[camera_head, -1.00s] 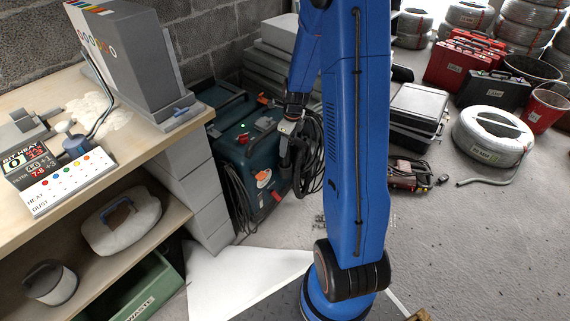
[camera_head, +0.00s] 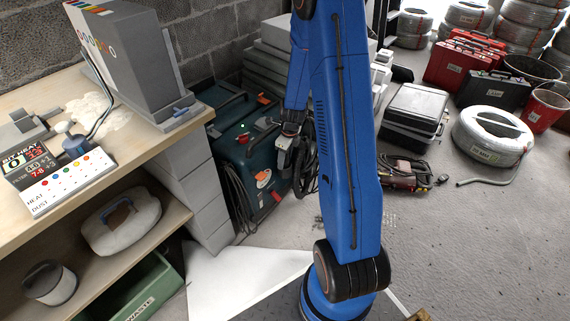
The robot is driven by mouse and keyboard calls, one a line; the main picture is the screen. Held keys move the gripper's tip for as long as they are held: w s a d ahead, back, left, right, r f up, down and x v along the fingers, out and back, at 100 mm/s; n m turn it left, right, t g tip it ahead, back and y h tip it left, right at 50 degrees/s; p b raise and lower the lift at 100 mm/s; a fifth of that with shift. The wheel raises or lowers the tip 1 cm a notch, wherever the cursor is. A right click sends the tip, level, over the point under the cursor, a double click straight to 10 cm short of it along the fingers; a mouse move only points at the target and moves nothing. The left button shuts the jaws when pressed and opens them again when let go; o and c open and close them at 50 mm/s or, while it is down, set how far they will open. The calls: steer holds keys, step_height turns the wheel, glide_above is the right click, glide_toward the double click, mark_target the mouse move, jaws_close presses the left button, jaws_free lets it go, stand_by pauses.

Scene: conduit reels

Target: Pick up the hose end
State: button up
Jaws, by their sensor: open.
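A grey hose end (camera_head: 460,184) lies on the floor, trailing left from the white coiled reel (camera_head: 491,137) at the right. My gripper (camera_head: 283,166) is far to the left of it, pointing down in front of the teal machine with black hose coils. The gripper is small and dark in the picture; its jaws are open, and no thing shows held in them. My blue arm hides part of the floor and machine behind it.
The workbench (camera_head: 160,150) stands at the left, with a green waste bin (camera_head: 140,293) below. The teal machine (camera_head: 233,160) stands behind my gripper. Black cases (camera_head: 413,113) and a brown power tool (camera_head: 405,174) lie right of my arm.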

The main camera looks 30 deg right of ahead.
steer(key=c, duration=1.1)
step_height(320, 180, up, 36)
steer(key=shift+r, duration=0.1)
stand_by(1.1)
stand_by(0.5)
